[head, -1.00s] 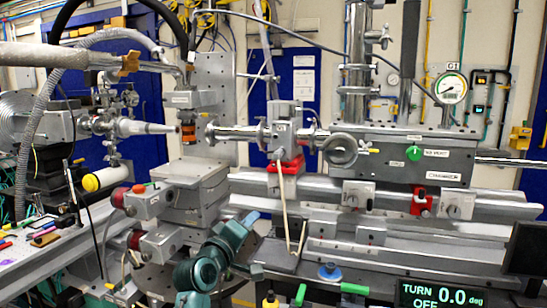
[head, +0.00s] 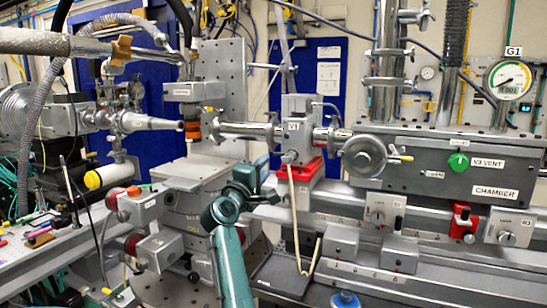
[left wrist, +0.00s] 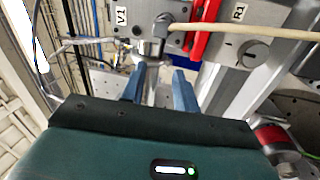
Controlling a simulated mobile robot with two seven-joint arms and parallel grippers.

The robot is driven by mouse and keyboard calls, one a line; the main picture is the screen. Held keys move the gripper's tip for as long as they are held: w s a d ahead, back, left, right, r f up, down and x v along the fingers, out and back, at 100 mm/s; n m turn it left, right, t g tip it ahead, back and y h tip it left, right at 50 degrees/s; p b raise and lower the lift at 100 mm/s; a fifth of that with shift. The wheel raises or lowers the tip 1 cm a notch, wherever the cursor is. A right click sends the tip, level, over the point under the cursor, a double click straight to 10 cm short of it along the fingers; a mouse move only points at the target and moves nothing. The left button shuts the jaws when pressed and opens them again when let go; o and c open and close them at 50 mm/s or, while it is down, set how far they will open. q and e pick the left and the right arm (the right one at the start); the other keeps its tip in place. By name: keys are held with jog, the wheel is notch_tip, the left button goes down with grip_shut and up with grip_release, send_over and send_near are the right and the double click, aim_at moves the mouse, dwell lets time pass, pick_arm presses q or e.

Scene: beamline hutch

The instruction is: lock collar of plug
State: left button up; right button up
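The plug (head: 289,157) sits on the front of the grey box marked V1 (head: 296,130), with a beige cable hanging from it. In the left wrist view the plug (left wrist: 166,27) is a grey elbow body, with a shiny metal collar (left wrist: 150,48) just beyond my fingertips. My left gripper (head: 264,165) is just left of and slightly below the plug in the head view. In the left wrist view its two blue fingers (left wrist: 158,78) are apart with nothing held between them. Whether they touch the collar cannot be told. My right gripper is not in view.
A red block (head: 300,168) lies under the V1 box. A handwheel (head: 370,157) and the chamber (head: 440,165) are to the right. The beige cable (head: 295,215) loops down to a dark tray (head: 284,278). Red-knobbed boxes (head: 140,203) stand left.

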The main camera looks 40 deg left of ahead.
aim_at(280, 154)
pick_arm(q)
jog(key=x, duration=0.6)
jog(key=shift+w, duration=0.4)
jog(key=shift+a+r, duration=0.1)
jog(key=shift+a, duration=0.05)
jog(key=shift+c, duration=0.2)
grip_shut()
